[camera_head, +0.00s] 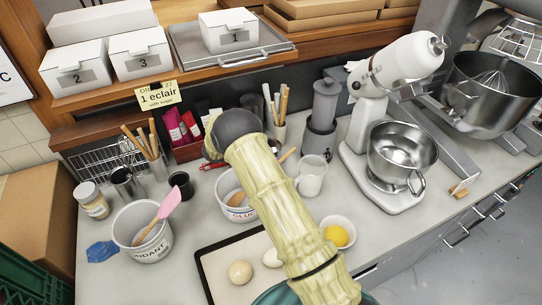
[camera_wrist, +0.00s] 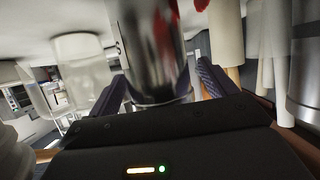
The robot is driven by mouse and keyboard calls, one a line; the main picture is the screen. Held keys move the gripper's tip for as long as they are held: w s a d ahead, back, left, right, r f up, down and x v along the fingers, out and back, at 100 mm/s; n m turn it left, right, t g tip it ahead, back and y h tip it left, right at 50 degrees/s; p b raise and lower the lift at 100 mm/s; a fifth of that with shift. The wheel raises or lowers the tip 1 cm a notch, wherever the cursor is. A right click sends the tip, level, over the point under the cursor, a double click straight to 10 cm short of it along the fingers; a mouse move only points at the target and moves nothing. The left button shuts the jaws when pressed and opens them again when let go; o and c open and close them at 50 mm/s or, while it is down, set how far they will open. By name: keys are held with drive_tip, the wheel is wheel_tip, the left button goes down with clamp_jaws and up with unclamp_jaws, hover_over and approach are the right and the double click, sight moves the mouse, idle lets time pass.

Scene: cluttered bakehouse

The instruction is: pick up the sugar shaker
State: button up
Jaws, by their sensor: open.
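A shiny metal cylinder, which looks like the sugar shaker (camera_wrist: 155,45), stands large between the two fingers of my gripper (camera_wrist: 162,88) in the wrist view. The fingers are open, one on each side of it; I cannot tell whether either touches it. Its top is cut off by the picture edge and its lower part is hidden by my gripper's body. In the head view my own arm covers the fingers, and I cannot make out the shaker there.
A fondant tub (camera_head: 143,240) is at left. A stand mixer (camera_head: 385,85) is at right. A tray (camera_head: 215,262) lies in front.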

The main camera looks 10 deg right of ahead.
drive_tip(key=shift+s, duration=0.1)
drive_tip(key=shift+d, duration=0.1)
drive_tip(key=shift+c, duration=0.4)
drive_tip(key=c, duration=1.1)
drive_tip(key=shift+r, duration=0.1)
wheel_tip(320, 180, up, 10)
drive_tip(key=shift+b, duration=1.15)
